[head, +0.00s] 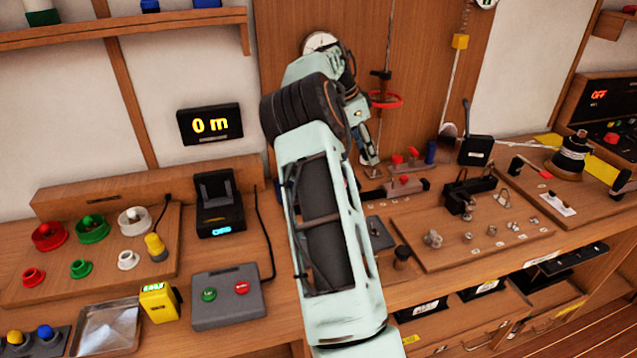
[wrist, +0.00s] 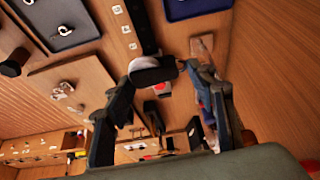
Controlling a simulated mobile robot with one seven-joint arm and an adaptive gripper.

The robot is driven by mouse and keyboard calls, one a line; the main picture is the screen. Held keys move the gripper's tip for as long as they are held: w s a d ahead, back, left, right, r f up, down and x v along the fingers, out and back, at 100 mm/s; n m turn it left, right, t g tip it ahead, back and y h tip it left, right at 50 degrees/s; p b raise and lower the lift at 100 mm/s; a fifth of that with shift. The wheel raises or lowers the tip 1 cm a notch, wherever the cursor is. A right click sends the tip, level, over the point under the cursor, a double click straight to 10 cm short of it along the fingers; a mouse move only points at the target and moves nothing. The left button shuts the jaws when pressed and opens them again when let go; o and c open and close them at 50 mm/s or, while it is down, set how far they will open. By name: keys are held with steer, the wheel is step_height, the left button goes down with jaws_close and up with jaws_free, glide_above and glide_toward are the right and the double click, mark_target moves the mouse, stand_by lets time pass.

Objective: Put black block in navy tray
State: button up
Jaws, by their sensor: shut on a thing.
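My gripper shows in the wrist view (wrist: 166,74) with both fingers closed in on a small dark block (wrist: 153,76), which has a pale top face and looks like the black block. The block is held up above the bench. In the head view my gripper (head: 369,158) hangs over the back of the bench near the wooden panel, and the block cannot be made out there. Two dark blue-grey trays show at the top of the wrist view: one at left (wrist: 50,38) with a metal piece on it, and one at right (wrist: 190,10), cut off.
A wooden board (head: 455,256) with several metal fittings lies right of my arm. A black lever box (head: 475,150) stands behind it. A grey button box (head: 236,310) and a yellow meter (head: 160,302) stand at left. A red ring (head: 385,100) sticks out at the back.

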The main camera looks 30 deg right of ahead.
steer(key=w+a+f+p, duration=0.1)
steer(key=w+a+f, duration=0.1)
steer(key=w, duration=0.1)
steer(key=w+a+f, duration=0.3)
steer(key=w+a+f+p, duration=0.1)
steer(key=w+a+f, duration=0.1)
steer(key=w+f, duration=0.1)
steer(key=shift+w+a+f+p, duration=0.25)
steer(key=shift+a+p, duration=0.05)
steer(key=shift+a, duration=0.05)
steer(key=shift+w+a+f, duration=0.3)
steer(key=shift+f, duration=1.85)
steer(key=o, duration=1.3)
steer(key=shift+r+p, duration=0.25)
steer(key=shift+p, duration=0.1)
steer(key=b+v, duration=0.1)
steer(key=v, duration=0.6)
steer(key=shift+a+r, duration=0.1)
